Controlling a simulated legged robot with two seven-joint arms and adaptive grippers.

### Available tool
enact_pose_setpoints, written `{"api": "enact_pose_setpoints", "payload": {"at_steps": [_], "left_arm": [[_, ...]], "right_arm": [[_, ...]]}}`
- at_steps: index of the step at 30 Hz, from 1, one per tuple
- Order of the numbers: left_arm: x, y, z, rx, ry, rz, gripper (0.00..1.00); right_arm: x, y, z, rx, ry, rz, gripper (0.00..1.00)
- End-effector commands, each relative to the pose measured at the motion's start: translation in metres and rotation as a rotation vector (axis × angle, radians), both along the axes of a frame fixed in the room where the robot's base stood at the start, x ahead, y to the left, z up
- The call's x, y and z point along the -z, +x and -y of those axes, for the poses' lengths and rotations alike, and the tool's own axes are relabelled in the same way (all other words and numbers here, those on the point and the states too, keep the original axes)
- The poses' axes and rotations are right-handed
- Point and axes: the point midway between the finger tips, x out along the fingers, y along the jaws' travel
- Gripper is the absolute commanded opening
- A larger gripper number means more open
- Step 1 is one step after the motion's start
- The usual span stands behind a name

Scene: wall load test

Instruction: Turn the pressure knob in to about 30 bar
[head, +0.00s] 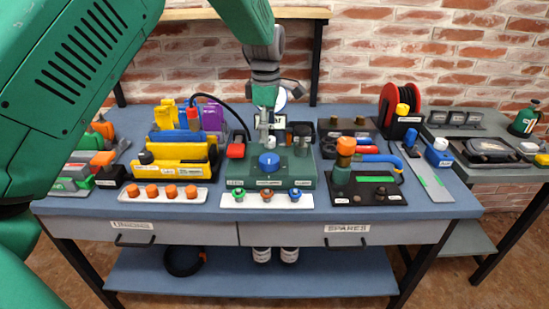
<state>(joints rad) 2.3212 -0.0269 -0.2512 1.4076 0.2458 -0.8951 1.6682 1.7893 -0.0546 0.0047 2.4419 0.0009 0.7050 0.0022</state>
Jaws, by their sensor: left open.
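A green test unit (300,172) with a label on its front stands at the middle of the bench. A round blue knob (269,160) sits on its front top; I take it for the pressure knob. A round white-faced gauge (281,98) shows in part behind my left gripper; its reading is too small to tell. My left gripper (264,132) points down over the back of the unit, behind and above the blue knob. It is open, and nothing shows between its fingers. My right gripper is not in view.
A yellow rack (181,168) stands left of the unit. A black plate with pump parts (378,197) stands right. Trays with orange knobs (165,193) and small colored fittings (267,201) lie along the front edge. A red hose reel (417,96) stands at the back right.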

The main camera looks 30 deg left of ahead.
Motion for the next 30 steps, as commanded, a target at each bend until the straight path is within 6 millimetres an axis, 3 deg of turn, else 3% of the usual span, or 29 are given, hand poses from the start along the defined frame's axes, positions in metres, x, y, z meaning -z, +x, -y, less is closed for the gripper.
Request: {"api": "enact_pose_setpoints", "payload": {"at_steps": [1,6,15,28,29,30], "left_arm": [[0.015,0.001,0.000,0.000,-0.001,-0.006,0.70],[0.053,0.004,-0.001,0.001,0.000,-0.005,0.70],[0.099,0.005,-0.002,0.003,0.001,-0.003,0.70],[0.108,0.006,-0.002,0.003,0.001,0.000,0.70],[0.109,0.006,-0.002,0.003,0.001,-0.001,0.63],[0.109,0.006,-0.002,0.003,0.001,-0.001,0.49]], "right_arm": [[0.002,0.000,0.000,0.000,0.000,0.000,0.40],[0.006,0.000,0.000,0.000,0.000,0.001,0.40],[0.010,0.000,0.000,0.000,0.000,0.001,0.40],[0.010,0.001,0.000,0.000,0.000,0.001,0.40],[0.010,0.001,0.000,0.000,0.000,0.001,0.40],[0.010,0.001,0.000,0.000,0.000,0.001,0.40]]}}
